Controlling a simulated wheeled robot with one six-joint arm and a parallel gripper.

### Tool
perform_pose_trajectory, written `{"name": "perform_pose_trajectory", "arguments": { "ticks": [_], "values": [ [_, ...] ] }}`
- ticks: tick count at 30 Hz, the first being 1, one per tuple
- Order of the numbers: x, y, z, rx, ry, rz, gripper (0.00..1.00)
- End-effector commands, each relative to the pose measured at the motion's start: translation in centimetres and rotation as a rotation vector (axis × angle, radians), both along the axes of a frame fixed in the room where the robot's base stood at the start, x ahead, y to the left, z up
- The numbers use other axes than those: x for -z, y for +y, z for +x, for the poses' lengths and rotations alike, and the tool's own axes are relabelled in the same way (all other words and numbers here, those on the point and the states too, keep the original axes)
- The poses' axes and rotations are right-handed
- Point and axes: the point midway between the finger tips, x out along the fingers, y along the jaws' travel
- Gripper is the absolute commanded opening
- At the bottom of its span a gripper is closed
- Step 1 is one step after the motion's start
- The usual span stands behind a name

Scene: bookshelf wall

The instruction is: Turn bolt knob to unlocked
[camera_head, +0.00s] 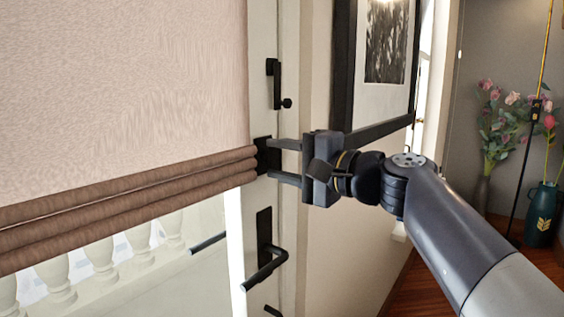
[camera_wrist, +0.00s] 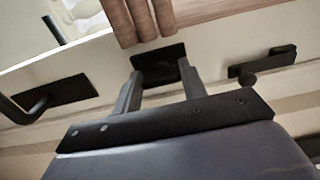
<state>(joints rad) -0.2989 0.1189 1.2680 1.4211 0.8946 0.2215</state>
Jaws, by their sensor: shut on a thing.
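The bolt's black square plate (camera_head: 263,150) is on the white door frame, beside the edge of the pink roman blind. It also shows in the wrist view (camera_wrist: 160,53), at the far end of my fingers. My gripper (camera_head: 273,161) reaches it from the right, with both fingertips at the plate, one above the other. In the wrist view my gripper (camera_wrist: 160,72) has its fingers apart at the plate, shut on the bolt knob between them. The knob itself is mostly hidden and too dark to tell its angle.
A black lever handle (camera_head: 265,262) is below on the same door, and a black latch (camera_head: 276,84) is above. The folded blind (camera_head: 140,195) hangs close to the left of my fingertips. A framed picture (camera_head: 378,70) hangs above my wrist. Flower vases (camera_head: 542,215) stand far right.

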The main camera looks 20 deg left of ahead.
Motion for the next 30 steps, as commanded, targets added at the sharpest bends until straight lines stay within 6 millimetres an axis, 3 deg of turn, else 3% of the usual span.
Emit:
{"name": "perform_pose_trajectory", "arguments": {
  "ticks": [4,5,8,17,30],
  "values": [
    [0.1,0.0,0.0,-0.001,-0.001,-0.003,0.17],
    [0.1,0.0,0.0,-0.001,-0.001,-0.003,0.41],
    [0.1,0.0,0.0,-0.001,0.000,-0.002,0.49],
    [0.0,-0.3,-0.1,0.001,0.000,0.000,0.49],
    [0.0,-7.2,-2.8,0.005,-0.001,-0.001,0.49]
  ]
}}
